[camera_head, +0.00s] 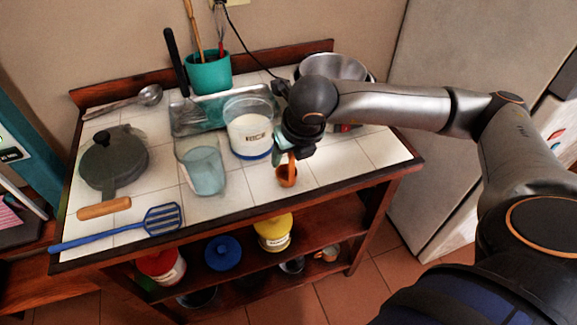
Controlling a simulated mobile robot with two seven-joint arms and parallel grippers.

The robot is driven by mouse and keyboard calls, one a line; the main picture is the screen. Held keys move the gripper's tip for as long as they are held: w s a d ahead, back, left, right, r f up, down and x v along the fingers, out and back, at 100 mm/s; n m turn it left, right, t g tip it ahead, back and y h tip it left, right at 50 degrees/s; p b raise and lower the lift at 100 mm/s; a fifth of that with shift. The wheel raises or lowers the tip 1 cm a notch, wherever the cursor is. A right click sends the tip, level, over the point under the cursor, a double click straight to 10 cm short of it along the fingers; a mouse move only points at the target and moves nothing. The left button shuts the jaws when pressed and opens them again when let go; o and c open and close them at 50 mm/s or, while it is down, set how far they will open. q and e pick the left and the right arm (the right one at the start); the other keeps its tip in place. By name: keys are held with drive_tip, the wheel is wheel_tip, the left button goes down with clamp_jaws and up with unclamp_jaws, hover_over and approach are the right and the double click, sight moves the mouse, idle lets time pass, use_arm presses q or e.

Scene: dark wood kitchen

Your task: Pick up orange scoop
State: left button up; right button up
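The orange scoop (287,178) is near the front right of the tiled tabletop (340,165), with its small round bowl towards the front edge. Its handle runs up under my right gripper (287,155). My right gripper comes in from the right and points down right at the handle. The fingers are small and partly hidden by the wrist, so I cannot tell whether they are closed on the handle or only beside it. My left gripper is not in view.
A white-filled container (249,135) stands just left of my gripper, with a clear glass (202,170) further left. A metal bowl (333,67) is behind. A grey lidded pan (113,158) and blue spatula (125,228) lie left. Tiles right of the scoop are clear.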

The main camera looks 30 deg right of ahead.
clamp_jaws()
drive_tip(key=shift+r, duration=0.15)
idle(0.5)
drive_tip(key=shift+r, duration=0.25)
drive_tip(key=s+a+r+b, duration=0.2)
drive_tip(key=s+r, duration=0.4)
drive_tip(key=s+a+r+b, duration=0.2)
drive_tip(key=s+r+b, duration=0.1)
drive_tip(key=s+r, duration=0.3)
drive_tip(key=shift+s+a+r, duration=0.15)
drive_tip(key=shift+s+a, duration=0.2)
drive_tip(key=shift+s, duration=0.2)
